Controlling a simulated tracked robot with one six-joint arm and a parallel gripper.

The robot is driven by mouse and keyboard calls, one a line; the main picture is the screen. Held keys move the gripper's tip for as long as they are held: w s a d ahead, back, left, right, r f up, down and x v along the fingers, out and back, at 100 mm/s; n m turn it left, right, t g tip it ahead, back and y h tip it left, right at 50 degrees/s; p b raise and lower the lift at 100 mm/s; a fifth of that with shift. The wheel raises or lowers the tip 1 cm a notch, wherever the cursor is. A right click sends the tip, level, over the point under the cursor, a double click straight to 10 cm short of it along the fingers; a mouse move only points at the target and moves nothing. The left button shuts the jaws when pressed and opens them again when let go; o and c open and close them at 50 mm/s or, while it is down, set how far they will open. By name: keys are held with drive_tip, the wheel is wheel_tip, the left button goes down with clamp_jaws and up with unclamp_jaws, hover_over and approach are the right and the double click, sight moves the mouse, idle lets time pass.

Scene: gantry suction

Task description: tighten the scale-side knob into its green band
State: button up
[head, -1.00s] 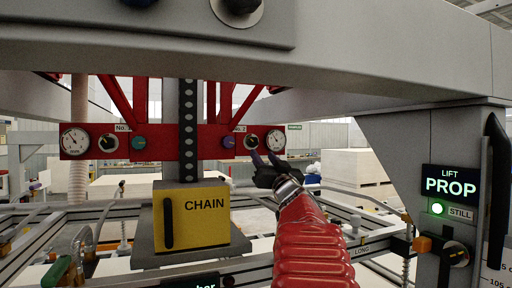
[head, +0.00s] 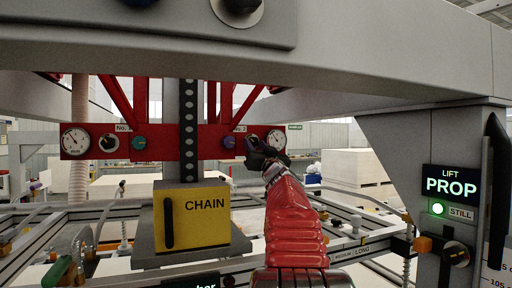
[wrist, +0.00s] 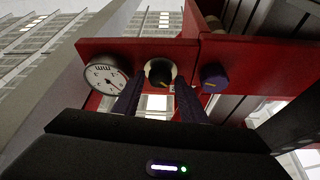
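A red beam (head: 210,143) carries gauges and knobs. At its right end, a black knob on a pale round plate (wrist: 160,72) sits between a white gauge (wrist: 102,78) and a purple knob (wrist: 212,78) in the wrist view. My gripper (wrist: 159,88) is open, with one dark finger on each side of the black knob's lower part; I cannot tell whether they touch it. In the head view my gripper (head: 260,152) mostly covers this knob, left of the right gauge (head: 276,140). No green band can be made out on it.
On the beam's left are another gauge (head: 74,141), a black knob (head: 108,143) and a teal knob (head: 139,143). A yellow CHAIN box (head: 205,220) stands below the beam. A LIFT PROP panel (head: 450,190) is on the right post. A grey girder (head: 330,60) crosses overhead.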

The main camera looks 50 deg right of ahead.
drive_tip(key=c, duration=0.8)
drive_tip(key=shift+m+g+h, duration=0.7)
drive_tip(key=shift+m, duration=0.9)
drive_tip(key=o, duration=0.8)
drive_tip(key=shift+a, duration=0.15)
drive_tip(key=v, duration=1.3)
drive_tip(key=shift+s+f, duration=0.2)
drive_tip(key=shift+s, duration=0.15)
